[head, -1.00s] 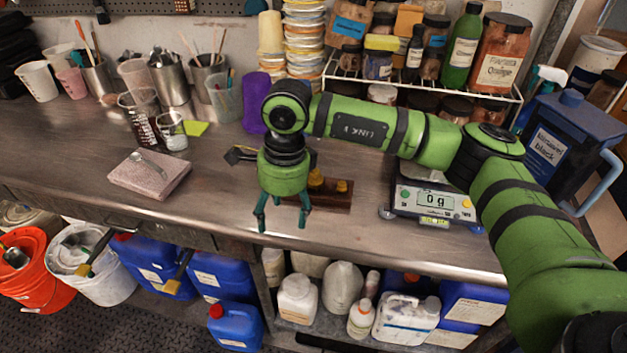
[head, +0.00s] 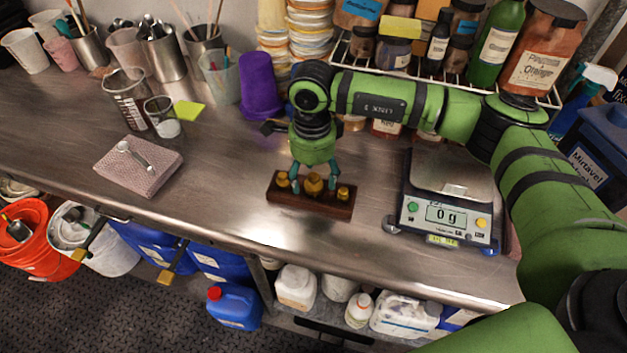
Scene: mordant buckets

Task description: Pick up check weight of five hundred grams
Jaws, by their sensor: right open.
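A dark wooden block (head: 310,205) stands on the steel bench and holds three brass weights. The middle weight (head: 313,184) is the largest; smaller ones sit at its left (head: 283,179) and right (head: 343,193). I cannot read any marking that tells which is five hundred grams. My right gripper (head: 313,184) points down at the block, open, with one finger on each side of the middle weight in the picture. I cannot tell whether the fingers touch it. My left gripper is not in view.
A scale (head: 445,215) reading 0 g stands to the right of the block. A pink cloth-like pad (head: 138,170) with a spoon lies at the left. A purple cup (head: 259,88) and a jar rack stand behind. The bench in front of the block is clear.

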